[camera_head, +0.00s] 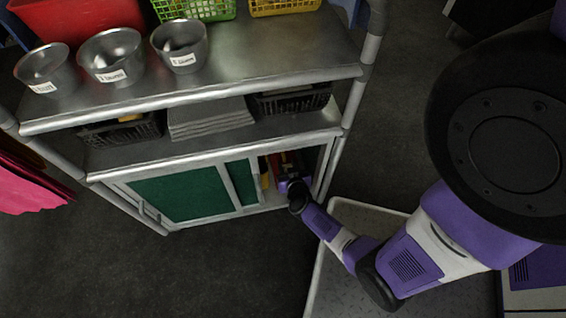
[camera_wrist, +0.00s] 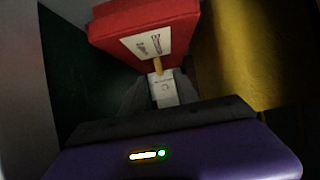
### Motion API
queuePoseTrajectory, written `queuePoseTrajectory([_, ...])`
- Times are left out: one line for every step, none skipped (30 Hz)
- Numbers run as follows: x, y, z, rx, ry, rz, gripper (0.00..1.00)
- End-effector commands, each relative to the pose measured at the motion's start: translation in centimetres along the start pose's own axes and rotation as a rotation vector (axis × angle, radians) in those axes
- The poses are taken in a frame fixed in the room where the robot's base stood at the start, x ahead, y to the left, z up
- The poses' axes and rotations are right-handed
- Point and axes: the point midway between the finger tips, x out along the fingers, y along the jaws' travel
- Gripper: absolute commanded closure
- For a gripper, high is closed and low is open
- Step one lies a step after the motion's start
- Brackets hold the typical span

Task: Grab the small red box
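A red box (camera_wrist: 145,30) with a white printed label fills the upper middle of the wrist view, tilted in the picture. My gripper (camera_wrist: 160,88) points towards it from below. Its dark fingers are hard to make out in the shadow, and I cannot tell whether they touch the box. A small white printed piece and a thin yellow bit show between the fingers and the box. In the head view, a red thing (camera_head: 290,163) shows inside the open right part of the cabinet. My gripper (camera_head: 290,183) reaches in there, its fingertips hidden.
A yellow surface (camera_wrist: 240,50) stands close on the right in the wrist view, with a pale wall (camera_wrist: 20,70) on the left. The steel cabinet (camera_head: 240,158) has green door panels. Metal bowls (camera_head: 110,57) stand on top. The shelf above holds black baskets (camera_head: 290,99).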

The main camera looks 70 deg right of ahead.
Motion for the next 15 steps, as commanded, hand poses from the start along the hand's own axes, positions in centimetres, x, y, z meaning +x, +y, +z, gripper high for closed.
queuePoseTrajectory([0.6,0.0,0.2,0.0,0.0,0.0,0.63])
queuePoseTrajectory([0.9,0.0,0.2,0.0,0.0,0.0,0.63])
queuePoseTrajectory([1.3,0.0,0.2,0.0,0.001,0.001,0.63])
queuePoseTrajectory([1.6,0.1,0.2,0.001,0.001,0.001,0.63])
queuePoseTrajectory([2.0,0.1,0.2,0.001,0.002,0.001,0.63])
queuePoseTrajectory([2.6,0.1,0.2,0.002,0.001,0.001,0.63])
queuePoseTrajectory([3.1,0.1,0.2,0.002,0.001,0.001,0.63])
queuePoseTrajectory([3.5,0.1,0.1,0.001,0.002,0.001,0.63])
queuePoseTrajectory([4.1,0.1,0.1,0.003,0.002,0.001,0.63])
queuePoseTrajectory([4.4,0.1,0.1,0.001,0.001,0.002,0.63])
queuePoseTrajectory([4.8,0.1,0.1,0.0,0.001,0.001,0.63])
queuePoseTrajectory([5.1,0.1,0.0,0.001,0.001,0.0,0.63])
queuePoseTrajectory([5.3,0.1,-0.1,0.001,0.001,0.0,0.63])
queuePoseTrajectory([5.5,0.1,-0.1,0.001,0.001,0.0,0.63])
queuePoseTrajectory([5.6,0.1,-0.1,0.001,0.0,-0.001,0.63])
